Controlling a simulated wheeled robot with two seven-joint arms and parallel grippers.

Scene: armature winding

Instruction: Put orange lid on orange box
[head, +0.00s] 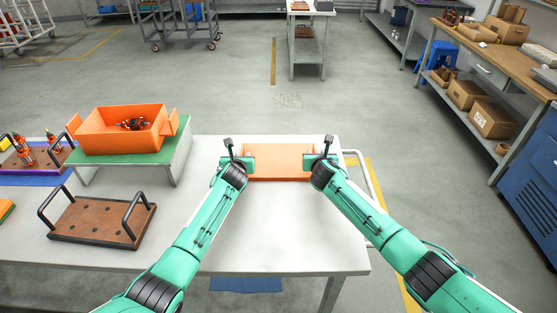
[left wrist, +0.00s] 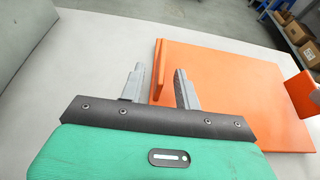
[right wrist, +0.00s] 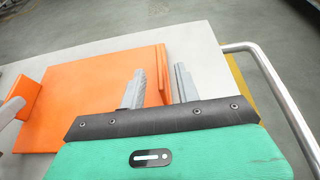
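The orange lid (head: 280,165) lies flat near the far edge of the white table, with an upright tab at each end. It also shows in the left wrist view (left wrist: 220,95) and the right wrist view (right wrist: 85,95). My left gripper (head: 240,160) is at the lid's left end, its open fingers (left wrist: 158,90) on either side of the left tab. My right gripper (head: 317,161) is at the right end, its open fingers (right wrist: 158,88) on either side of the right tab. The orange box (head: 105,140) stands on a green-topped stand, open, with a dark part (head: 133,124) inside.
The stand (head: 168,150) is at the table's left. A brown board with black handles (head: 100,222) lies in front of it. Another board with several parts (head: 35,157) is further left. A metal rail (head: 366,180) runs along the right table edge. The table's middle is clear.

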